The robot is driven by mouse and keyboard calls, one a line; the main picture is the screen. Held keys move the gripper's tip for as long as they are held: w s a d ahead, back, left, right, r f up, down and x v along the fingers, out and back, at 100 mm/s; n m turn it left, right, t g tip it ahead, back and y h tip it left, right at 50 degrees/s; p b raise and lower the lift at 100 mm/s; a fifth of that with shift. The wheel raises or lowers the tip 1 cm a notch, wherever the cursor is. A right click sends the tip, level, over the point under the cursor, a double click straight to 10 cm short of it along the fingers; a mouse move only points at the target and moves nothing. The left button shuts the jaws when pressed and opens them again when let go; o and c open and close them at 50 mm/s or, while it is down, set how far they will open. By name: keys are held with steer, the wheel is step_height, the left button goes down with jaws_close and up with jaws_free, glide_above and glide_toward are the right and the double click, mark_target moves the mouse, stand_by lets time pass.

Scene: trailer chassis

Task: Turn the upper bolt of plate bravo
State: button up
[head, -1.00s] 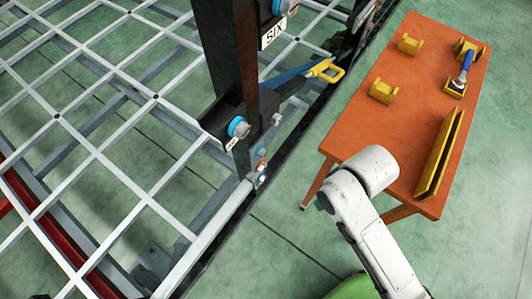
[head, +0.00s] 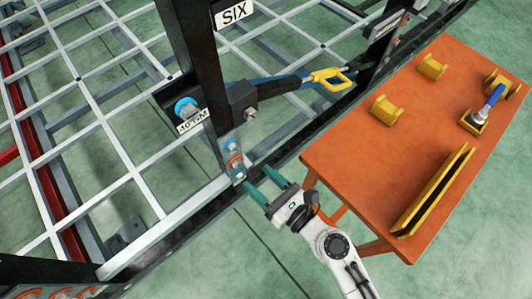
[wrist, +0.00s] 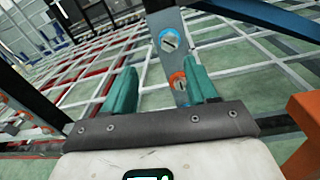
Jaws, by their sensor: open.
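A grey plate (head: 227,154) is on the lower end of the dark post. It has a blue-ringed upper bolt (head: 232,145) and an orange-ringed bolt (head: 236,162) below. No bravo label is readable. In the wrist view the plate (wrist: 163,20) stands ahead, with the blue-ringed bolt (wrist: 169,40) above the fingertips and the orange-ringed bolt (wrist: 178,80) between the fingers, close to the right one. My gripper (head: 257,177) has two teal fingers, apart and empty. It is just right of and below the plate, apart from the upper bolt; it also shows in the wrist view (wrist: 163,68).
An orange table (head: 340,170) with yellow holders (head: 432,67) and a blue-handled tool (head: 491,98) stands at the right. A yellow-handled bar (head: 330,79) reaches from the post. Another plate with orange rings (head: 62,293) is at bottom left. White grid bars lie left.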

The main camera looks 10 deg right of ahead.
mark_target(236, 148)
steer(key=w+a, duration=0.1)
steer(key=w, duration=0.2)
steer(key=w+a+m+p, duration=0.1)
steer(key=w+a, duration=0.1)
steer(key=w, duration=0.1)
steer(key=w+a+m+h, duration=0.1)
steer(key=w, duration=0.2)
steer(key=shift+w+a+f+t+p, duration=0.1)
steer(key=shift+a+f+t+p, duration=0.05)
steer(key=shift+a+t+p, duration=0.25)
steer(key=c, duration=1.1)
